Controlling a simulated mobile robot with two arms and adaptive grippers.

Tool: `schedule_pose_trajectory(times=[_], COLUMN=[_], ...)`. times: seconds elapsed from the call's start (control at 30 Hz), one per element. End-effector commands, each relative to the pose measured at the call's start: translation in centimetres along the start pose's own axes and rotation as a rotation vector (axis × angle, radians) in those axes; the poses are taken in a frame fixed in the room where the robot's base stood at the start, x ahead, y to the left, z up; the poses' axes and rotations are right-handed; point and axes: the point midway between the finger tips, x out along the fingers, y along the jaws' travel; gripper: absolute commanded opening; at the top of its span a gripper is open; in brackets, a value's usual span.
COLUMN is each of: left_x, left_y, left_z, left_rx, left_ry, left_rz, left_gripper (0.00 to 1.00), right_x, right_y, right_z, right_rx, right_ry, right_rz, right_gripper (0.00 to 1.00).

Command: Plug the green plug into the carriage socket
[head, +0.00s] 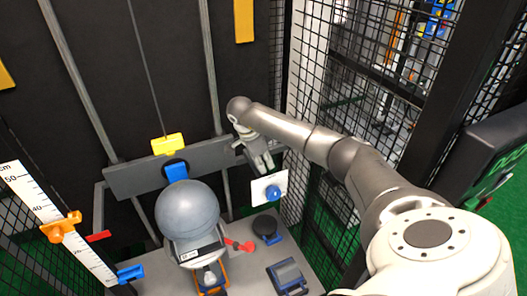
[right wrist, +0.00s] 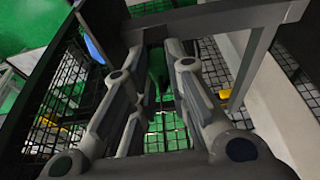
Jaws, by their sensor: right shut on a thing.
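My right gripper (head: 264,168) reaches in from the right, pointing down beside the right end of the grey crossbeam carriage (head: 130,179). In the right wrist view its two fingers are closed on the dark green plug (right wrist: 157,62), partly hidden between them. In the head view the plug is hidden by the gripper. The grey beam also shows across the top of the right wrist view (right wrist: 220,20), near the fingertips. I cannot make out the carriage socket clearly. My left gripper is not in view.
A large grey ball (head: 187,210) sits below the beam's middle. A white plate with a blue knob (head: 273,192) is just under the gripper. A yellow block (head: 168,144) hangs on a cable. Mesh walls (head: 310,70) and vertical rails surround the place.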

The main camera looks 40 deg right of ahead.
Motion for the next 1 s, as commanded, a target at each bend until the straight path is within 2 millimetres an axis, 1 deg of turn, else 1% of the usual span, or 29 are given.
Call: schedule_pose_trajectory(times=[0.3, 0.57, 0.6, 0.77, 1.0], left_x=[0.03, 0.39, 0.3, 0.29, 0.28], left_y=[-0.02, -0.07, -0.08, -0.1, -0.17], left_z=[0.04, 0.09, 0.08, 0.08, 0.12], left_rx=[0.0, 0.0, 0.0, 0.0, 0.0], left_ry=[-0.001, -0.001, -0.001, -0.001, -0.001], left_rz=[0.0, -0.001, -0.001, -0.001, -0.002], left_gripper=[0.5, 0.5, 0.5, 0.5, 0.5], right_x=[0.03, 0.45, 0.35, 0.34, 0.35], right_y=[0.0, 0.0, 0.0, 0.01, 0.01], right_z=[0.03, 0.16, 0.14, 0.13, 0.13], right_rx=[0.0, -0.001, -0.001, 0.0, 0.0], right_ry=[0.0, 0.0, -0.001, 0.0, 0.0], right_rz=[0.0, 0.0, 0.0, 0.0, 0.0], right_gripper=[0.02, 0.02, 0.2, 0.4, 0.4])
